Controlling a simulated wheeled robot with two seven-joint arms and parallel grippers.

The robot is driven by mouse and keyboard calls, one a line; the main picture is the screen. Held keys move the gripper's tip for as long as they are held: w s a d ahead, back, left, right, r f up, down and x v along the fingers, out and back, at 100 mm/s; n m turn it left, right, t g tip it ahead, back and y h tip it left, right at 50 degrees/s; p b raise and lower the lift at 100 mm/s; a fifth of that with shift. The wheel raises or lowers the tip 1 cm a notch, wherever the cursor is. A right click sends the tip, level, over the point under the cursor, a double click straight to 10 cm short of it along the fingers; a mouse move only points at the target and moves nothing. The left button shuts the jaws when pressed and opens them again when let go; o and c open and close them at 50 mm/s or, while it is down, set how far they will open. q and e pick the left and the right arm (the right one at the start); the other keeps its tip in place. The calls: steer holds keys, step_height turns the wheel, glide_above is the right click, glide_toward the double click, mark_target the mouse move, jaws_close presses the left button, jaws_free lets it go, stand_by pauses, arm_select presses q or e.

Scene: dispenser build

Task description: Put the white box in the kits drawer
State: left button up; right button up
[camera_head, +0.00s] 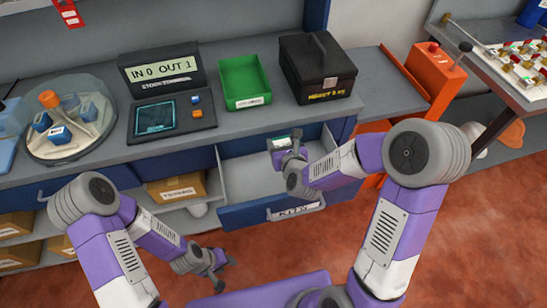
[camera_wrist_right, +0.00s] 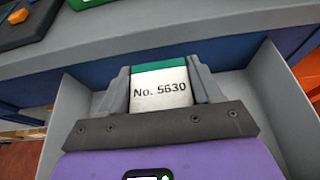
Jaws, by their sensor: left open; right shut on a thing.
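The white box (camera_wrist_right: 160,92) has a green band and the label "No. 5630"; in the head view it shows small (camera_head: 281,142) above the drawer. My right gripper (camera_wrist_right: 160,85) is shut on it, with a finger on either side; in the head view this gripper (camera_head: 285,150) is over the open drawer. The kits drawer (camera_head: 237,180) is pulled out below the counter, with a light grey inside and a blue front with a label. I cannot tell how far the box is above the drawer floor. My left gripper (camera_head: 220,275) is open and empty, low in front of the shelves.
The counter holds a green tray (camera_head: 244,82), a black case (camera_head: 318,68), a stock display (camera_head: 160,75) and a clear domed container (camera_head: 70,120). Cardboard boxes (camera_head: 177,187) sit on shelves left of the drawer. An orange lever unit (camera_head: 432,75) stands to the right.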

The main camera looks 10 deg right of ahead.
steer(key=shift+a+f, duration=0.2)
steer(key=shift+f, duration=0.4)
steer(key=shift+a+f, duration=0.15)
steer(key=shift+f, duration=0.4)
steer(key=x, duration=0.3)
steer(key=b+x, duration=0.1)
steer(key=x, duration=0.3)
steer(key=b+x, duration=0.1)
steer(key=x, duration=0.2)
steer(key=shift+w+a+f, duration=0.1)
steer(key=shift+w+f, duration=0.15)
steer(key=shift+f, duration=0.2)
steer(key=w+f, duration=0.2)
steer(key=w, duration=0.1)
steer(key=shift+f+b, duration=0.1)
steer(key=shift+b, duration=0.25)
arm_select(q)
steer(key=f, duration=0.3)
steer(key=shift+s+f, duration=0.1)
steer(key=shift+s, duration=0.2)
steer(key=shift+f, duration=0.2)
arm_select(e)
steer(key=o, duration=1.3)
steer(key=shift+s+f, duration=0.1)
